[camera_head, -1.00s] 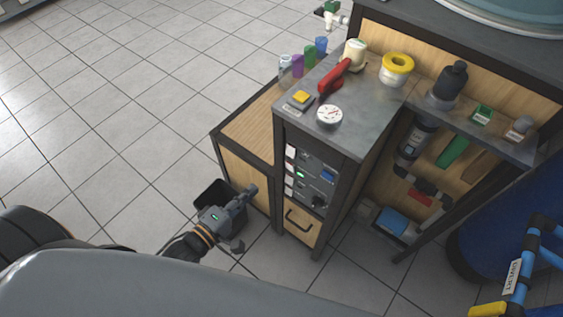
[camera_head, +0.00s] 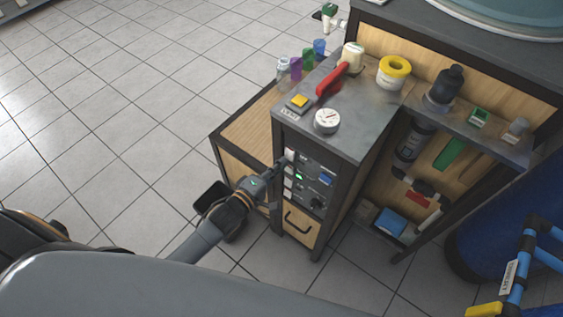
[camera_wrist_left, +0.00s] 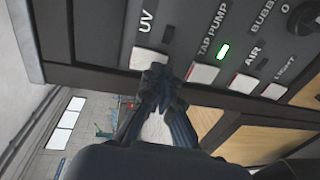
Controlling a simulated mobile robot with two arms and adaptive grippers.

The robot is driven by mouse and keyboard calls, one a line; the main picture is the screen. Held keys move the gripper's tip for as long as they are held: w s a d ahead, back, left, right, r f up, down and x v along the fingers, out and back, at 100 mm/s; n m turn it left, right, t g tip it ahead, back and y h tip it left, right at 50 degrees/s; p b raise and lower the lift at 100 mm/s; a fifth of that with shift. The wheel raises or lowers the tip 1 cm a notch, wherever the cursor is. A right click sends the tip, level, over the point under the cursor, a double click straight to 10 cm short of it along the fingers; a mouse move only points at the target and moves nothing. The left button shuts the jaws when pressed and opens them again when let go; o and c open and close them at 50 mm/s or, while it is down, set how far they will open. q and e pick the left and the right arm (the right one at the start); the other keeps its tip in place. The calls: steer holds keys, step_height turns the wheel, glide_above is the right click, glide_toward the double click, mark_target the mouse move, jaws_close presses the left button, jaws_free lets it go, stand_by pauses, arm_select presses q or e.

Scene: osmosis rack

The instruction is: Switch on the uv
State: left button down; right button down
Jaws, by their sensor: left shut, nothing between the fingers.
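The dark control panel (camera_head: 313,167) is on the cabinet's front in the head view. In the left wrist view, the white switch labelled UV (camera_wrist_left: 148,58) is at the panel's lower edge, partly covered by my fingertips. The small indicator by the UV label (camera_wrist_left: 168,34) is dark. My left gripper (camera_wrist_left: 158,75) is shut and empty, its tips at the UV switch; I cannot tell whether they touch it. In the head view the left gripper (camera_head: 281,165) reaches the panel's left side. My right gripper is not in view.
Beside UV are the TAP PUMP switch (camera_wrist_left: 202,75), with a lit green indicator (camera_wrist_left: 223,51), and the AIR switch (camera_wrist_left: 239,83). A gauge (camera_head: 327,120) sits on the cabinet top.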

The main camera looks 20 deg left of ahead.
arm_select(q)
steer(key=shift+w+d, duration=0.15)
steer(key=shift+w, duration=0.3)
steer(key=shift+f, duration=0.1)
steer(key=shift+w+d+t+b, duration=0.1)
steer(key=shift+w+t+b, duration=0.15)
steer(key=shift+b, duration=0.35)
steer(key=shift+s, duration=0.1)
steer(key=shift+f, duration=0.1)
